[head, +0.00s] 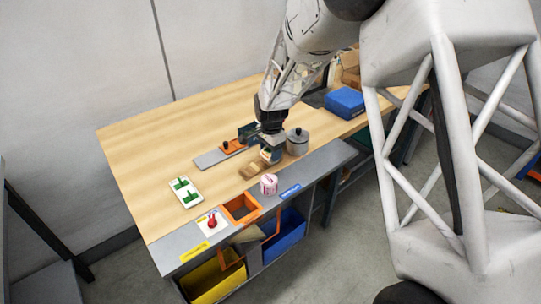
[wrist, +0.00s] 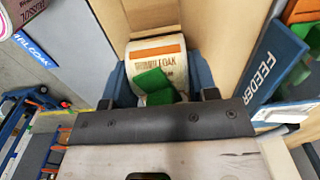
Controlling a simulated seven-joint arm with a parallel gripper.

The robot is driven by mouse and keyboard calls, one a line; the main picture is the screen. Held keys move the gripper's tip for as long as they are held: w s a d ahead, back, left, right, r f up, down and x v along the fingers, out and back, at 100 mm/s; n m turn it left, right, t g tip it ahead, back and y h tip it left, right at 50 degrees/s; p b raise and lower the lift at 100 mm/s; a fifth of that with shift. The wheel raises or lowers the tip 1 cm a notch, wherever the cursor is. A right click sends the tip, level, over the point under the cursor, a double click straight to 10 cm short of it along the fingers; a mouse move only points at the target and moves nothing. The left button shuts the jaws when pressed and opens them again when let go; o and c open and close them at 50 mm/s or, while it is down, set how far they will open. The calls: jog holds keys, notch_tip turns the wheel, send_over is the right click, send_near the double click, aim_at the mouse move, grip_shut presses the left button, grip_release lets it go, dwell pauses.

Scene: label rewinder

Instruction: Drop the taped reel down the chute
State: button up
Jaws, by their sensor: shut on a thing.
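My gripper (head: 268,149) is low over the table's front half. In the wrist view its blue fingers are on either side of a pale reel (wrist: 158,54) with an orange band, partly printed lettering and a green piece (wrist: 153,82) at its near side. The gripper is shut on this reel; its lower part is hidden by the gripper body. I cannot tell whether it touches the surface below. The orange-framed chute opening (head: 240,208) is in the grey front strip, left of and nearer than the gripper. A white-and-pink reel (head: 269,184) stands upright between them.
A brown wooden holder (head: 253,169) lies beside the gripper, and a grey lidded canister (head: 297,142) stands just right. A red knob (head: 212,222) is left of the chute. Yellow (head: 214,282) and blue (head: 287,237) bins are underneath. The left tabletop is mostly clear.

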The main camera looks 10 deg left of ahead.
jog(key=shift+r, duration=0.1)
jog(key=shift+r, duration=3.35)
jog(key=s+a+n, duration=0.3)
jog(key=s+n, duration=0.1)
jog(key=s, duration=0.6)
jog(key=s+a+n, duration=0.4)
jog(key=s+n, duration=0.1)
jog(key=s, duration=0.6)
jog(key=shift+s+f, duration=0.15)
jog(key=shift+f, duration=0.2)
jog(key=shift+f, duration=2.5)
